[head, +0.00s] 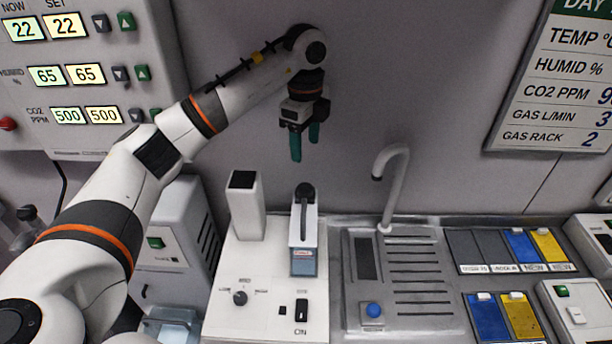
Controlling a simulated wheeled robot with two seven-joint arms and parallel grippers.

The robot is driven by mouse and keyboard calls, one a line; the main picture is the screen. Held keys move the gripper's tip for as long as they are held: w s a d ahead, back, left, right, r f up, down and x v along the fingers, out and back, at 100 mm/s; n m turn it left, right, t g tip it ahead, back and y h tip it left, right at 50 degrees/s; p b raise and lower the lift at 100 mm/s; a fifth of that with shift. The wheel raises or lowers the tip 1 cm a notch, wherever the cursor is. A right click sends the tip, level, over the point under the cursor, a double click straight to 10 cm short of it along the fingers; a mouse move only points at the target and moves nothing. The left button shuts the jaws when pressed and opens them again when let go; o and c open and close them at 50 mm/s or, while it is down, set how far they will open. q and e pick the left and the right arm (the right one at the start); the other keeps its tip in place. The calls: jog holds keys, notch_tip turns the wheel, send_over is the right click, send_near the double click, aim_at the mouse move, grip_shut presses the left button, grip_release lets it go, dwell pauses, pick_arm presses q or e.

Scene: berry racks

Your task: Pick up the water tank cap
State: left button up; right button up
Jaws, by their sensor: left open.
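A white machine (265,305) stands on the counter at the centre. On it is a narrow white water tank (309,228) with a bluish window low on its front. A dark, rounded cap (304,191) sits on top of the tank. My left gripper (304,150) hangs above the cap with its green fingers pointing down. It is open and empty, with a visible gap between the fingertips and the cap. My right gripper is not in view.
A white square chute (245,205) rises left of the tank. A grey curved faucet (392,185) stands to the right over a slotted drain panel (418,270). Blue, yellow and grey labelled slots (508,252) lie farther right. A control panel (85,75) is at upper left.

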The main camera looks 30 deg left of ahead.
pick_arm(q)
jog(key=f, duration=0.2)
jog(key=p, duration=0.2)
send_over(304, 187)
jog(key=f, duration=0.4)
jog(key=shift+d, duration=0.2)
jog(key=shift+w+a+f+p, duration=0.1)
jog(key=shift+a+f+p, duration=0.05)
jog(key=shift+f+p, duration=0.5)
jog(key=f+p, duration=0.1)
jog(key=f, duration=0.2)
jog(key=shift+s+f+p, duration=0.2)
jog(key=shift+f+p, duration=0.1)
jog(key=shift+p, duration=0.05)
jog(key=shift+w+f, duration=0.1)
jog(key=shift+f, duration=0.35)
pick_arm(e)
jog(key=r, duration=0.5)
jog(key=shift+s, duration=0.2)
pick_arm(q)
jog(key=shift+c, duration=0.2)
jog(key=c, duration=1)
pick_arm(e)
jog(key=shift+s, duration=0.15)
